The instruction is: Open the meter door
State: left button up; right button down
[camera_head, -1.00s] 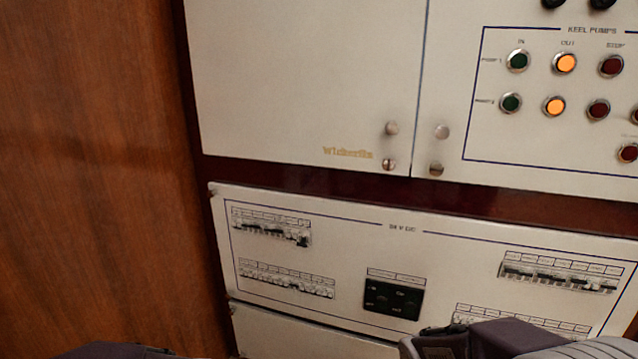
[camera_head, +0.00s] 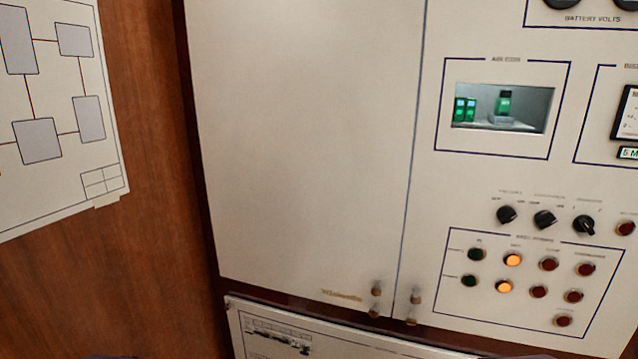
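Two cream panel doors stand side by side, split by a narrow vertical seam. The right panel (camera_head: 480,180) carries meters and controls, with a "BATTERY VOLTS" label (camera_head: 592,18) at the top right. It looks shut, flush with the plain left panel (camera_head: 300,150). Neither gripper shows; only a dark sliver, perhaps of my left arm, is at the bottom edge.
A wooden wall (camera_head: 150,140) with a diagram sheet (camera_head: 60,130) is on the left. A lower breaker panel (camera_head: 270,348) begins below the doors. Black dials (camera_head: 545,219) and lit orange buttons (camera_head: 513,260) are on the right panel. Nothing stands before the doors.

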aim_at(584, 161)
jog(key=z, duration=1.35)
